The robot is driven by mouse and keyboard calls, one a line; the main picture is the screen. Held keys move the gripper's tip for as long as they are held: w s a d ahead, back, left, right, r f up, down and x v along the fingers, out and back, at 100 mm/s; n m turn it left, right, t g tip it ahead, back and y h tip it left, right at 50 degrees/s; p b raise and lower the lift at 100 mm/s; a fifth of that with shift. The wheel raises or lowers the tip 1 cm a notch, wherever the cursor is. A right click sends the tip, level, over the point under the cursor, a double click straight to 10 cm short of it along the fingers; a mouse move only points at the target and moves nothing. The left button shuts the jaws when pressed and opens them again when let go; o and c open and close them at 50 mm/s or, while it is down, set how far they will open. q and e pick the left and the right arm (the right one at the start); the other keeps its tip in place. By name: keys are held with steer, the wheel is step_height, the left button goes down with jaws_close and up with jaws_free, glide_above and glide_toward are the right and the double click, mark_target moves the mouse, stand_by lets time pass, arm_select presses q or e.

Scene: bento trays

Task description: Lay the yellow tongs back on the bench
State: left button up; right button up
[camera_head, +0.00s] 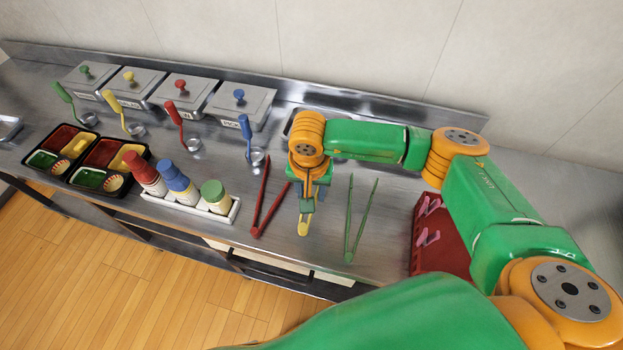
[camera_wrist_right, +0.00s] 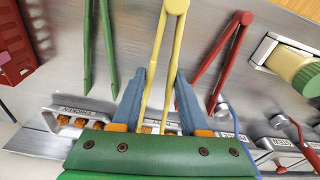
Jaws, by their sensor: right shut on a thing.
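The yellow tongs (camera_head: 303,229) are in my right gripper (camera_head: 307,204), between the red tongs (camera_head: 267,203) and the green tongs (camera_head: 350,228) on the steel bench (camera_head: 325,255). In the right wrist view the yellow tongs (camera_wrist_right: 170,30) run lengthwise between the two blue-grey fingers of my right gripper (camera_wrist_right: 162,95), which is shut on them. Most of them is hidden by the gripper in the head view. I cannot tell whether they touch the bench. My left gripper is not in view.
A white rack of bottles (camera_head: 190,205) stands left of the red tongs. A red crate (camera_head: 445,240) stands right of the green tongs. Two filled bento trays (camera_head: 128,168), ladles and lidded containers (camera_head: 240,103) are further left. A metal tray of brown food (camera_wrist_right: 90,127) lies behind the tongs.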

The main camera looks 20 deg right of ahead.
step_height(320, 180, down, 8)
steer(key=b, duration=0.6)
steer(key=shift+f+b, duration=0.25)
steer(key=shift+b, duration=0.15)
steer(key=shift+f, duration=0.1)
steer(key=shift+s+a+f+b, duration=0.15)
steer(key=shift+f+b, duration=0.15)
steer(key=shift+b, duration=0.4)
steer(key=o, duration=1)
